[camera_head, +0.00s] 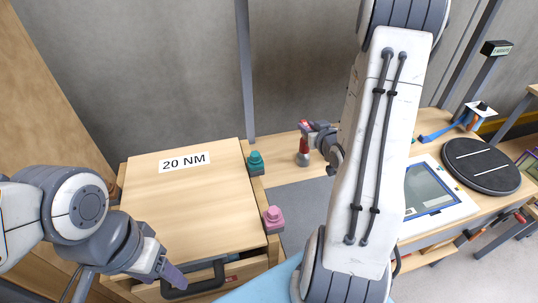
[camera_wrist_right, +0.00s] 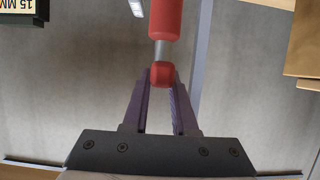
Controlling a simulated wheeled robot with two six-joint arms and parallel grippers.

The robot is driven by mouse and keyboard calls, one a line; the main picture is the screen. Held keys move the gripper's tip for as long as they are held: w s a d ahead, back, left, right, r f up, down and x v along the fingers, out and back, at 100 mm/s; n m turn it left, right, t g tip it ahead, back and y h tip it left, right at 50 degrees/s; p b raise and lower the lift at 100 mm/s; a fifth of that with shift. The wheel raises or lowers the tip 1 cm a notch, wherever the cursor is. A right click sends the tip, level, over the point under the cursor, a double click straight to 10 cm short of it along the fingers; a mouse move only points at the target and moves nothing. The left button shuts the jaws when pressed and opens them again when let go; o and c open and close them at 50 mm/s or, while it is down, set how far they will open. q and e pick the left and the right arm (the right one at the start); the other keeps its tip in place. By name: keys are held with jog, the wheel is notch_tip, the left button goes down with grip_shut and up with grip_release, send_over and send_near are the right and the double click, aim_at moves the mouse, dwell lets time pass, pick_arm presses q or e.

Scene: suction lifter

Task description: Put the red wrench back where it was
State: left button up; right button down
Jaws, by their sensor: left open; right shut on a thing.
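The red wrench (camera_wrist_right: 164,18), with red parts and a grey shaft, is between the purple fingers of my right gripper (camera_wrist_right: 161,84), which is shut on it. In the head view the red wrench (camera_head: 303,157) stands roughly upright above or in front of the back strip of the bench; I cannot tell if it touches anything. My right gripper (camera_head: 310,138) is partly hidden by my arm there. My left gripper (camera_head: 166,272) is open beside the dark handle (camera_head: 195,283) at the front of the wooden box marked 20 NM (camera_head: 180,195).
A teal knob (camera_head: 256,162) and a pink knob (camera_head: 273,217) stand along the box's right side. My right arm hides the bench middle.

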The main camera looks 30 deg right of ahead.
pick_arm(q)
jog(key=shift+f+b, duration=0.6)
jog(key=shift+f, duration=0.25)
notch_tip(320, 180, up, 3)
jog(key=p, duration=0.3)
jog(key=shift+r, duration=0.1)
jog(key=shift+r+p, duration=0.7)
jog(key=shift+p, duration=0.15)
jog(key=shift+a, duration=0.1)
pick_arm(e)
jog(key=w+a+f, duration=0.5)
jog(key=w+f, duration=0.5)
jog(key=shift+f, duration=0.35)
pick_arm(q)
jog(key=shift+f, duration=0.1)
jog(key=shift+f, duration=0.15)
pick_arm(e)
jog(key=shift+f, duration=0.15)
jog(key=c, duration=0.7)
grip_release()
